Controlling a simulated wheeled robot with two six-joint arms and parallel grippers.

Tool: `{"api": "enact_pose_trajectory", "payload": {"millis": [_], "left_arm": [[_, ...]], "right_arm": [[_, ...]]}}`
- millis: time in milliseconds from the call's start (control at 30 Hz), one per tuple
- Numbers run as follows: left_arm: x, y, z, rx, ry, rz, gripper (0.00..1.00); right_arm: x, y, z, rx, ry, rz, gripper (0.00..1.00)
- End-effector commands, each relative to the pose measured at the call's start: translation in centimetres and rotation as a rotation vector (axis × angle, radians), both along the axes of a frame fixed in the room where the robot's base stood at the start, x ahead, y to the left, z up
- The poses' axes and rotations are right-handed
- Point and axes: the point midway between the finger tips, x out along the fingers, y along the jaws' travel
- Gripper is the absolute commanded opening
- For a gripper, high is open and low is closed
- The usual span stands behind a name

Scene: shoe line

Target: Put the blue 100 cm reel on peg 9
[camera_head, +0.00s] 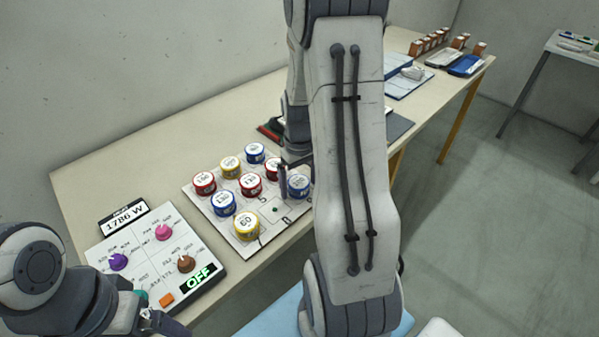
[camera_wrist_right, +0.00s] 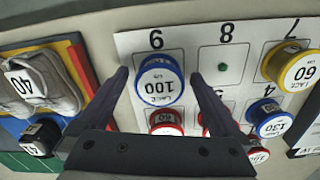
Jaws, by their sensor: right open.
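The blue 100 cm reel (camera_wrist_right: 160,80) stands upright at the spot marked 9 on the white peg board (camera_wrist_right: 225,38). It also shows at the board's right corner in the head view (camera_head: 299,186). My right gripper (camera_wrist_right: 158,75) is open, with one finger on each side of this reel in the wrist view. In the head view my right gripper (camera_head: 296,163) is partly hidden by my arm. Whether the fingers touch the reel is unclear. My left gripper (camera_head: 163,322) is at the bottom left, cut off by the frame edge.
Peg 8 (camera_wrist_right: 223,67) is bare beside the blue reel. A yellow 60 reel (camera_head: 246,226) is at spot 7; several red, blue and yellow reels fill other spots. A control panel (camera_head: 150,250) reading OFF lies left. A shoe (camera_wrist_right: 40,85) is beside the board.

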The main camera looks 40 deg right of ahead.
Motion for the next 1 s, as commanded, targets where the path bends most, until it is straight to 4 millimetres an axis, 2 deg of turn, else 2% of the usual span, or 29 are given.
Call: {"api": "enact_pose_trajectory", "payload": {"millis": [67,167,400,600,800,1000], "left_arm": [[0.0,0.0,0.7,0.000,0.000,0.000,1.00],[0.0,0.0,0.7,0.000,0.000,0.000,1.00],[0.0,0.0,1.2,0.000,0.000,0.000,1.00],[0.0,0.0,1.4,0.000,0.000,0.000,1.00],[0.0,0.0,1.5,0.000,0.000,0.000,1.00],[0.0,0.0,1.5,0.000,0.000,0.000,1.00]], "right_arm": [[0.1,0.0,1.2,-0.001,-0.002,0.000,1.00],[0.2,-0.1,2.8,-0.004,-0.007,0.000,1.00],[0.2,-0.1,8.3,-0.004,-0.008,0.000,1.00],[0.1,-0.1,11.5,-0.002,-0.004,0.000,1.00],[0.1,0.0,12.8,-0.001,-0.002,0.000,1.00],[0.1,0.0,12.8,0.000,-0.001,0.000,1.00]]}}
